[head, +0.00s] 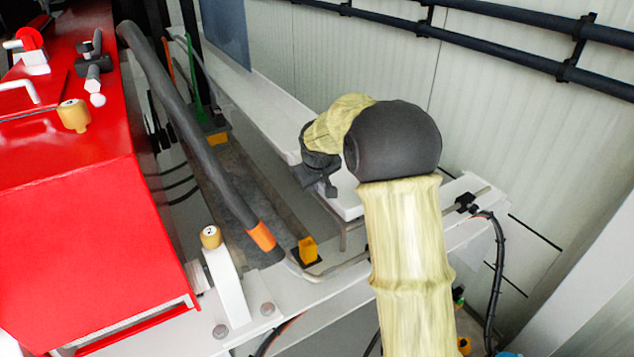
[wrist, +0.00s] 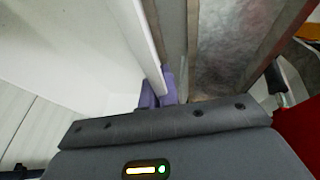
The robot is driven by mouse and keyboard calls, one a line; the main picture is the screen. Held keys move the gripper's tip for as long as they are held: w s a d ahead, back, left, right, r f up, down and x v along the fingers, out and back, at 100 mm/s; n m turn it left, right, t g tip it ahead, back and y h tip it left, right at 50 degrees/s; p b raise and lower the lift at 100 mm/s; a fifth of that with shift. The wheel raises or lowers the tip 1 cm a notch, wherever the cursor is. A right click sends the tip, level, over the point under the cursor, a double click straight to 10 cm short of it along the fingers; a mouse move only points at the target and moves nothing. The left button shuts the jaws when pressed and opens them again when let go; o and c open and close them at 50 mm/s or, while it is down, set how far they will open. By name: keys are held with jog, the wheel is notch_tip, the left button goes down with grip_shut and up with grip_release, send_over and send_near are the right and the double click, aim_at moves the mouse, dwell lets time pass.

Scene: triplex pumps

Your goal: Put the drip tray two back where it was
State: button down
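A long white tray (head: 257,112), which I take for drip tray two, runs from the back towards my arm in the head view. Its near end shows beside my wrist. In the wrist view its white surface (wrist: 75,50) fills the upper left, with a raised rim along its right side. My gripper (wrist: 158,90) has two purple fingertips, one on each side of this rim, close together and seemingly shut on it. In the head view my wrist hides the fingers. No number is readable on the tray.
A grey metal trough (head: 240,180) lies left of the white tray, with a dark hose (head: 190,125) crossing above it. The red machine (head: 70,210) stands at left. A white frame beam (head: 435,230) and the ribbed wall (head: 500,120) with dark pipes bound the right side.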

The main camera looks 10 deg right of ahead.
jog(key=shift+f, duration=0.35)
jog(key=shift+f+b, duration=0.1)
jog(key=shift+b, duration=0.2)
jog(key=c, duration=1.7)
grip_release()
jog(key=shift+r, duration=0.4)
jog(key=b+v, duration=0.1)
jog(key=v, duration=0.7)
jog(key=b+v, duration=0.2)
jog(key=v, duration=0.7)
jog(key=shift+w+r, duration=0.15)
jog(key=shift+r, duration=0.05)
jog(key=shift+f, duration=0.1)
